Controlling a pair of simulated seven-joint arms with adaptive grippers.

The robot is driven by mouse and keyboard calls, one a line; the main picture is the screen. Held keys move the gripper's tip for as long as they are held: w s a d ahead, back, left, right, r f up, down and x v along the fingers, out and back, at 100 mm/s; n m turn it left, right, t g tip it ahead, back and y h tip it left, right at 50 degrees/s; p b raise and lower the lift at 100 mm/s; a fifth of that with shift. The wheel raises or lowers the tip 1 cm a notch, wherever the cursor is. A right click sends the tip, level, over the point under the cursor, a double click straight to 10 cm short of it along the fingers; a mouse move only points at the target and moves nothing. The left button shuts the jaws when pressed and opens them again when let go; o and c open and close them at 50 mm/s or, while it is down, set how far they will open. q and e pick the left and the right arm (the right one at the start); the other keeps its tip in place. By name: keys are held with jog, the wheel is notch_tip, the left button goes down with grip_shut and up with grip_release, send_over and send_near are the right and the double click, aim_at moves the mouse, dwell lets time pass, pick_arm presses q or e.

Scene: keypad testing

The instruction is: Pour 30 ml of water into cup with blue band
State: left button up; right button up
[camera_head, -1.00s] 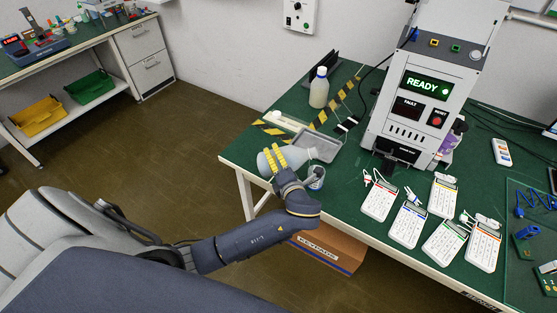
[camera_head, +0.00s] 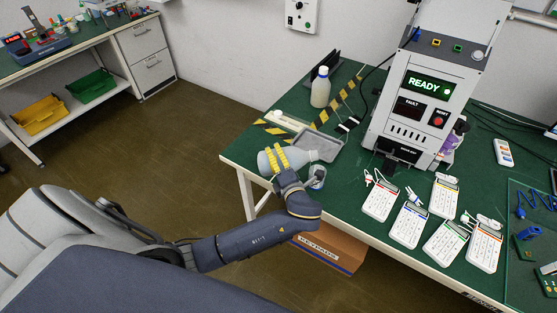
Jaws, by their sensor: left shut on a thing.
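My left gripper (camera_head: 282,162) is shut on a pale translucent bottle (camera_head: 266,163) near the table's left corner. The bottle is tipped onto its side, with its right end toward a small cup (camera_head: 318,174). The cup stands on the green table just right of the gripper and shows a blue tint. My gripper hides part of the cup and bottle, and I cannot make out a water stream or the water level. My right gripper is not in view.
A grey tray (camera_head: 328,149) lies behind the cup. Another white bottle (camera_head: 320,90) with a blue cap stands farther back. A grey test machine (camera_head: 411,113) reads READY. Several keypads (camera_head: 408,224) lie to the right. The table's front edge runs below the cup.

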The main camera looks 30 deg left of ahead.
pick_arm(q)
jog(key=shift+a+r+m+y, duration=0.1)
jog(key=shift+r+m+y, duration=0.15)
jog(key=shift+m, duration=0.35)
jog(key=shift+r+m+y, duration=0.15)
jog(key=shift+m+y, duration=0.2)
jog(key=shift+m, duration=0.25)
dwell(1.1)
dwell(1.8)
